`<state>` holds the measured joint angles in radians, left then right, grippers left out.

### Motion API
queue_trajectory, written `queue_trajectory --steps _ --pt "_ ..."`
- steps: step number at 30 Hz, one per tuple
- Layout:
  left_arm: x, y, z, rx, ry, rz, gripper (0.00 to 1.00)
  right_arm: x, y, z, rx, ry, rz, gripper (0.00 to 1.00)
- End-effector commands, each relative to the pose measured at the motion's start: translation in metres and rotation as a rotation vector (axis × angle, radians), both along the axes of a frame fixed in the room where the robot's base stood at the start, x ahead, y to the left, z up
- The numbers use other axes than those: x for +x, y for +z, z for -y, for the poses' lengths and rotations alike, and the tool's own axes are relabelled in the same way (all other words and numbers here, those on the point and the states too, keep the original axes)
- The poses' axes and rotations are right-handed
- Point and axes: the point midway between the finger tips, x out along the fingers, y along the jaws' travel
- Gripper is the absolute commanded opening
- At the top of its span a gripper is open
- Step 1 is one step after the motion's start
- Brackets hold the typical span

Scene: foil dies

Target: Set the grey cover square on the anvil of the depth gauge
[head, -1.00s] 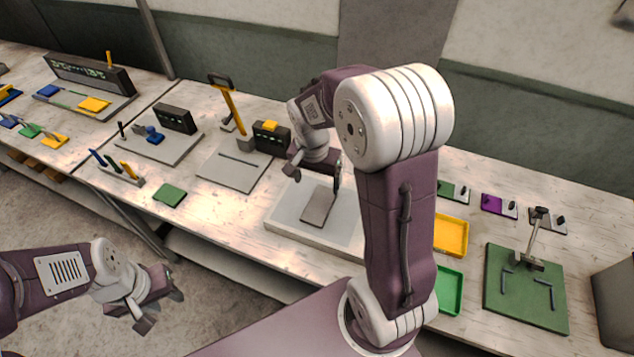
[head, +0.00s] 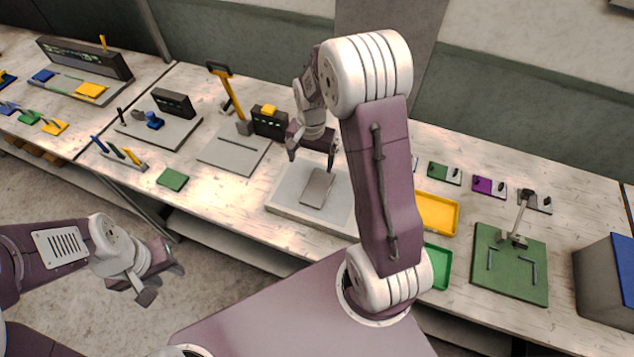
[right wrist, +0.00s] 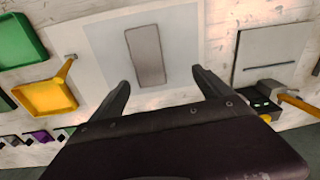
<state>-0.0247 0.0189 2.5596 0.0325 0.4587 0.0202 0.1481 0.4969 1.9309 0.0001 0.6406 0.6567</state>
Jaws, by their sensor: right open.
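The grey cover (head: 316,188) is a flat rectangle lying on the pale square pad (head: 287,211); it also shows in the right wrist view (right wrist: 146,56). My right gripper (head: 312,158) is open and empty above the pad, at the far side of the cover. In the right wrist view its two fingers (right wrist: 162,84) stand apart with the cover beyond them. What looks like the depth gauge is a grey plate (head: 233,150) with a dark box (head: 270,123) and a yellow lever; I cannot tell its anvil for certain. My left gripper (head: 163,284) is open, off the table's front edge.
A yellow tray (head: 437,212) and a green tray (head: 436,268) stand right of the pad, partly behind my right arm. A green board (head: 510,265) with a small stand is further right. A green square (head: 173,179) and a pen rack (head: 122,158) lie left.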

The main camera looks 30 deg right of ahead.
Motion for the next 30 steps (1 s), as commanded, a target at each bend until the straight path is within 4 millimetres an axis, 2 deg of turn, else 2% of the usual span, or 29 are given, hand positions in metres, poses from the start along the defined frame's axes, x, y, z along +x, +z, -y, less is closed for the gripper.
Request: queue_trajectory --steps 1,3,6,9,15,22,26,30 --pt "0.000 0.013 0.000 0.000 0.000 0.000 0.36 0.001 -0.001 0.010 0.004 -0.024 -0.024 0.89" --pt "0.000 0.017 0.000 0.000 0.000 0.000 0.36 -0.005 -0.011 0.018 0.009 -0.047 -0.058 0.89" --pt "0.000 0.019 0.000 0.000 0.000 -0.001 0.36 -0.011 -0.016 0.023 0.013 -0.062 -0.075 0.89" --pt "0.000 0.019 0.000 0.000 0.000 -0.001 0.36 -0.011 -0.021 0.023 0.013 -0.061 -0.075 0.89" --pt "0.000 0.028 0.000 0.000 0.000 -0.001 0.36 -0.012 -0.050 0.022 0.014 -0.060 -0.076 0.89" --pt "0.000 0.034 0.000 0.000 0.000 -0.001 0.36 -0.012 -0.063 0.020 0.013 -0.059 -0.078 0.89" --pt "0.000 0.046 0.000 0.000 0.000 0.000 0.36 -0.014 -0.085 0.015 0.014 -0.059 -0.078 0.89" --pt "0.000 0.047 0.000 0.000 0.000 -0.001 0.36 -0.012 -0.105 0.016 0.013 -0.060 -0.074 0.89"
